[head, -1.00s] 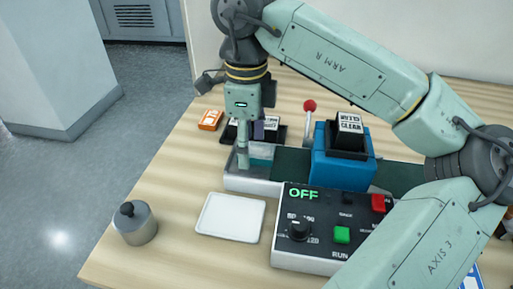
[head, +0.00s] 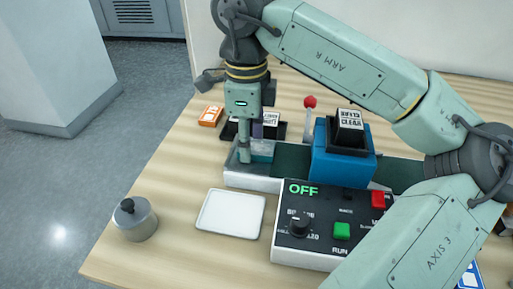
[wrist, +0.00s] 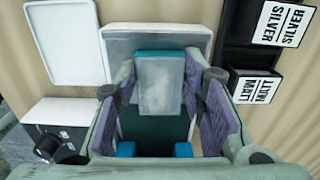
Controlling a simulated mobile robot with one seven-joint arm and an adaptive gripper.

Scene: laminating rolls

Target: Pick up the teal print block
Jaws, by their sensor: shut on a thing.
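The teal print block (wrist: 160,84) is between my two purple-padded fingers in the wrist view. Its teal edge shows at the far side and a pale grey face is toward the camera. My gripper (wrist: 160,62) is shut on it. In the head view the block (head: 262,149) shows only partly, at the left end of the laminator's bed. My gripper (head: 252,152) reaches straight down there, and its near finger hides part of the block. I cannot tell whether the block touches the bed.
The blue laminator housing (head: 341,166) and a red-knobbed lever (head: 309,103) stand to the right. A control panel (head: 330,228) reading OFF is in front. A white tray (head: 231,213), metal pot (head: 135,220), orange box (head: 210,116) and black label holder (wrist: 238,60) stand nearby.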

